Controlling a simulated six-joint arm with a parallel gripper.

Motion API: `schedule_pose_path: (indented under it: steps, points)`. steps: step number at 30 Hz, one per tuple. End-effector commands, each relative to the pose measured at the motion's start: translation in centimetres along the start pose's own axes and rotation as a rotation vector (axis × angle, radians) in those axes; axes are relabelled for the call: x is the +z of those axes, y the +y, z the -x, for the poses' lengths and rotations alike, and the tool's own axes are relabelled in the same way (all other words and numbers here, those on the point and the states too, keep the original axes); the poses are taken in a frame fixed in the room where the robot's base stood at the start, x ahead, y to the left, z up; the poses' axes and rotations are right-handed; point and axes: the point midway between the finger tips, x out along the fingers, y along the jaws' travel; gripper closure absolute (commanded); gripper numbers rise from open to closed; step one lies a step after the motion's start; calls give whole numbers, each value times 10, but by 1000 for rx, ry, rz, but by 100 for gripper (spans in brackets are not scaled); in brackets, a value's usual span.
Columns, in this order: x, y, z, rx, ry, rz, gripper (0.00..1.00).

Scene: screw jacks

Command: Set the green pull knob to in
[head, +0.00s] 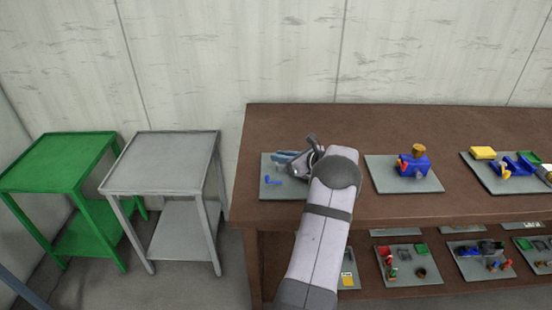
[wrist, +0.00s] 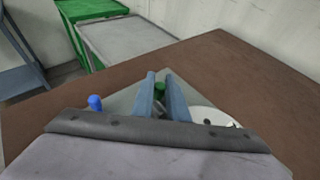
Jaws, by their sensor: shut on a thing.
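The green pull knob (wrist: 160,88) shows in the wrist view between the two blue-grey fingers of my gripper (wrist: 159,76). My gripper is shut on it. How far the knob stands out cannot be told, since its stem is hidden. In the head view my gripper (head: 286,158) is over the leftmost grey plate (head: 268,190) on the brown table, and my arm hides the knob and much of that plate. A blue part (head: 272,180) on this plate lies to the left of my arm; a blue upright part (wrist: 95,102) shows left of the fingers in the wrist view.
A round white part (wrist: 208,117) is close to the right finger. A plate with a blue block (head: 413,166) stands to the right on the brown table (head: 350,222). Grey (head: 165,178) and green (head: 55,160) side tables stand left. A lower shelf holds more plates.

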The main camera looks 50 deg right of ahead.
Motion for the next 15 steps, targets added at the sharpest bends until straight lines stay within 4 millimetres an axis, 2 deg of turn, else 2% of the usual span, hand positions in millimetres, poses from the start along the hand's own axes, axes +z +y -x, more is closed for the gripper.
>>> schedule_pose_path:
  steps: [6, 7, 9, 15]
  points:
    - [-2, -5, 3, -11, 3, -3, 100]
    - [-2, -5, 4, -12, 3, -4, 82]
    - [-2, -5, 4, -12, 3, -3, 68]
    - [-1, -4, 3, -9, 2, -2, 68]
